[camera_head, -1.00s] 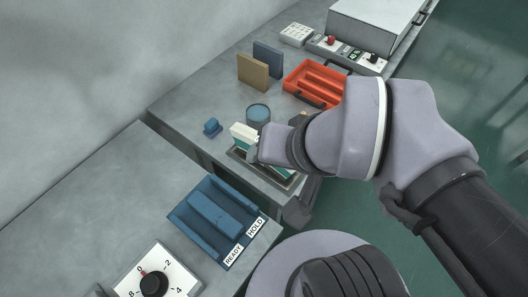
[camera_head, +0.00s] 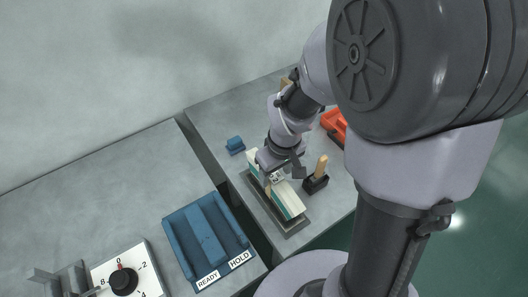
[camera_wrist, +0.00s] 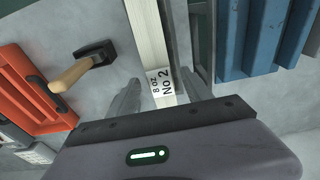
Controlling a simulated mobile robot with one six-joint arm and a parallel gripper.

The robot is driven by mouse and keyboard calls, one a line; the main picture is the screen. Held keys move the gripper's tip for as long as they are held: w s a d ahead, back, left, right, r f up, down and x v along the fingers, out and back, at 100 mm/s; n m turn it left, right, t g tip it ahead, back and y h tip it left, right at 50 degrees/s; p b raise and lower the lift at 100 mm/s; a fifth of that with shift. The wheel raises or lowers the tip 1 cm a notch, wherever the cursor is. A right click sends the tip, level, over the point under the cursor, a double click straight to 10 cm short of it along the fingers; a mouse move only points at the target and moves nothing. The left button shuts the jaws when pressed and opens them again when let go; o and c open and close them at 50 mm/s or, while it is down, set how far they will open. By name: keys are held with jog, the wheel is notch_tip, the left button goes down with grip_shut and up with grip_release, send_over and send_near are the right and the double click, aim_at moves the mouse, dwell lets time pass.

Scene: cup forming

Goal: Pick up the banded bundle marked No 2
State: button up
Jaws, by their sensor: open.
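The banded bundle marked No 2 is a long cream and green block (camera_head: 288,198) lying in a dark, shallow tray (camera_head: 292,229) on the grey bench. In the wrist view its cream face (camera_wrist: 148,35) runs up the picture, with a white "8 oz No 2" label (camera_wrist: 160,83) near its lower end. My gripper (camera_head: 271,183) is over the bundle, pointing down. In the wrist view my gripper (camera_wrist: 161,92) is open, with one finger on each side of the labelled part. I cannot tell whether the fingers touch it.
A wooden-handled tool with a black base (camera_head: 316,180) stands just right of the tray. A small blue block (camera_head: 235,145) lies behind left. A blue tray labelled READY and HOLD (camera_head: 177,232) is at left, beside a dial box (camera_head: 104,279).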

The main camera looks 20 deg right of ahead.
jog(key=f+b, duration=0.1)
jog(key=f, duration=0.1)
jog(key=f+b, duration=0.1)
jog(key=f, duration=0.1)
jog(key=w+f+b, duration=0.1)
jog(key=f, duration=0.1)
jog(key=shift+a+f, duration=0.2)
jog(key=shift+r, duration=0.15)
jog(key=shift+c, duration=0.9)
grip_shut()
